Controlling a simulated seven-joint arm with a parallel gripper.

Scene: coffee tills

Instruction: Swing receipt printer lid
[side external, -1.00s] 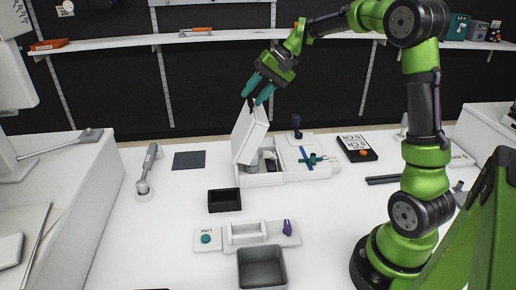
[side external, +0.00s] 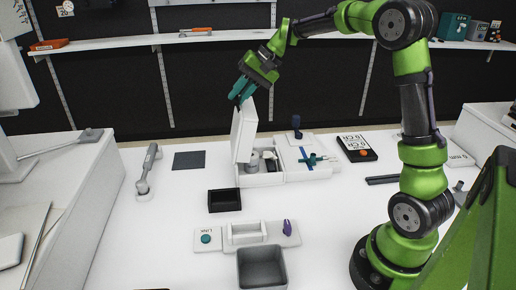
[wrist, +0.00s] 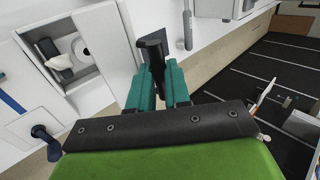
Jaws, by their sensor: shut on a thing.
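The white receipt printer (side external: 262,179) stands on the white counter. Its lid (side external: 244,135) stands steeply raised at the left side, with the printer's inside open. A pale roll shows in the bay; the printer (wrist: 105,59) is at the upper left in the wrist view. My gripper (side external: 238,98) is at the lid's top edge. In the wrist view, its teal fingers (wrist: 158,88) are shut on a dark tab (wrist: 153,52) at the lid edge. The fingers partly hide the tab.
A black open box (side external: 224,201) and a grey bin (side external: 262,268) stand in front of the printer. A card reader (side external: 357,148) lies to the right. A dark flat pad (side external: 189,160) lies left, with bare counter around it. A shelf (side external: 225,36) runs behind.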

